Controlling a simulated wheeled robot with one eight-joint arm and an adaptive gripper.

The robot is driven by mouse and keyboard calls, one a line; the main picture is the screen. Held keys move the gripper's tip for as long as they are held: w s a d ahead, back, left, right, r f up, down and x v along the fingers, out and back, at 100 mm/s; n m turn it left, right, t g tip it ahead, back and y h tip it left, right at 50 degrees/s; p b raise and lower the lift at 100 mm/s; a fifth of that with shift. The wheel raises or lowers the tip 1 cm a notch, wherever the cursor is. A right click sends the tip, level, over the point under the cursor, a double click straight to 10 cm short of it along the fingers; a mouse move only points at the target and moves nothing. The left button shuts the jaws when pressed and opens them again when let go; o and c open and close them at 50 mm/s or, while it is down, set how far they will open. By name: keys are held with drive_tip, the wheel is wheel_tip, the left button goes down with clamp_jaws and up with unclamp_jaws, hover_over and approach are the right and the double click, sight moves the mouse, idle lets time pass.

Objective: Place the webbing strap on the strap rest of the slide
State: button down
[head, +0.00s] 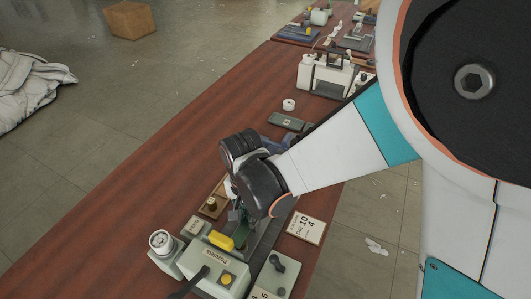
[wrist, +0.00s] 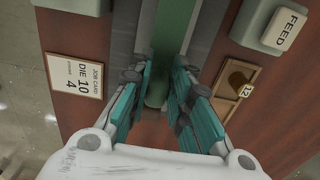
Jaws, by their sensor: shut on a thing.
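My gripper (wrist: 161,72) is shut on a green band, which looks like the webbing strap (wrist: 167,35). The band runs up the wrist view from between the teal fingers, and its near end (wrist: 155,95) looks rounded. Grey rails of what looks like the slide (wrist: 206,35) flank the band, over the red-brown table. I cannot tell whether the band touches them. In the head view my gripper (head: 238,208) is low over the slide (head: 264,240), behind the press-like machine. My wrist hides most of the band there. I cannot make out the strap rest.
A job card (wrist: 76,76) lies left of the rails in the wrist view. A FEED block (wrist: 285,27) and a wooden plate with a knob (wrist: 237,84) stand right. In the head view, a grey machine (head: 225,262) stands in front. The table's left side is clear.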

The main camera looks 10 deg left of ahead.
sight(248, 213)
drive_tip(key=shift+f, duration=0.6)
drive_tip(key=shift+f, duration=0.1)
drive_tip(key=shift+f+b, duration=0.15)
drive_tip(key=shift+b, duration=0.2)
drive_tip(key=c, duration=1.5)
unclamp_jaws()
drive_tip(key=shift+o, duration=0.2)
wheel_tip(248, 213, up, 12)
drive_tip(key=p, duration=0.9)
drive_tip(key=shift+r, duration=0.25)
